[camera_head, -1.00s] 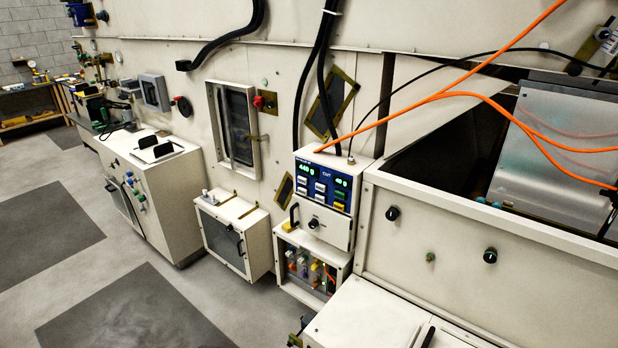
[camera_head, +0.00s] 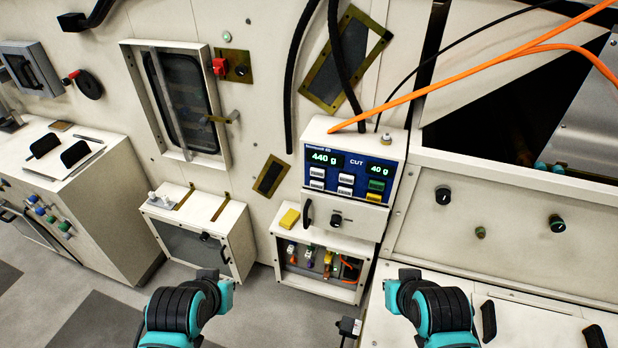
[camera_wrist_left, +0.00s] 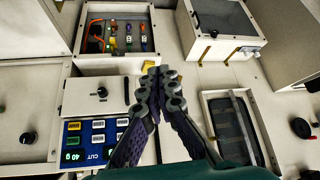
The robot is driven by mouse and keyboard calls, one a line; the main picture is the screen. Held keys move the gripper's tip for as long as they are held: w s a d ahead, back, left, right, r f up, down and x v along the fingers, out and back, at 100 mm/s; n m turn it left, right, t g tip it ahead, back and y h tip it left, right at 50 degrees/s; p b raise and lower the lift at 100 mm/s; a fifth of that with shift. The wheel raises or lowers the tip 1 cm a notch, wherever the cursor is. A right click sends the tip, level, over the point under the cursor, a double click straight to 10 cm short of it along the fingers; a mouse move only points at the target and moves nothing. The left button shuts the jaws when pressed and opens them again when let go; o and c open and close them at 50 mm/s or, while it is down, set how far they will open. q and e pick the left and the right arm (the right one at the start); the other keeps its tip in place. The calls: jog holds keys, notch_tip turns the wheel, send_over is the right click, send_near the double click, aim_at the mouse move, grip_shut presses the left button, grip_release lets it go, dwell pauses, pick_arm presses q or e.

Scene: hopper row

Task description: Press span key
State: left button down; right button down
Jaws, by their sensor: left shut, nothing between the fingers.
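The control panel (camera_head: 350,172) is a blue face on a white box, with green readouts of 440 g and 40 g. Below the readouts are several white keys (camera_head: 346,190), a green key (camera_head: 376,186) and a yellow key (camera_head: 373,198). The key labels are too small to read, so I cannot tell which is the span key. The panel also shows upside down in the left wrist view (camera_wrist_left: 85,135). There my left gripper (camera_wrist_left: 160,76) is shut and empty, apart from the panel in the picture. In the head view only my arm links show; my right gripper is out of view.
Below the panel are a drawer front with a handle (camera_head: 308,212) and an open box of coloured parts (camera_head: 320,258). A yellow block (camera_head: 289,218) sits beside the drawer. Orange cables (camera_head: 450,90) cross above. A white cabinet (camera_head: 200,235) stands left.

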aim_at(317, 185)
pick_arm(q)
jog(key=shift+s+d+r, duration=0.1)
jog(key=shift+d, duration=0.05)
jog(key=w+d+t+y+b, duration=0.1)
jog(key=w+d+y, duration=0.3)
jog(key=w, duration=1)
jog(key=w+d+f+n+t, duration=0.1)
jog(key=w+d+f+t, duration=0.2)
jog(key=w+d, duration=0.5)
jog(key=d, duration=0.4)
jog(key=shift+w+d+f+t+b, duration=0.25)
jog(key=shift+d+f+t+b, duration=0.05)
jog(key=shift+f, duration=0.05)
jog(key=shift+w, duration=0.1)
jog(key=shift+w+d, duration=0.45)
jog(key=shift+w, duration=0.9)
jog(key=shift+w+d, duration=0.4)
jog(key=shift+w, duration=1)
jog(key=shift+w+d, duration=0.45)
jog(key=shift+w, duration=0.9)
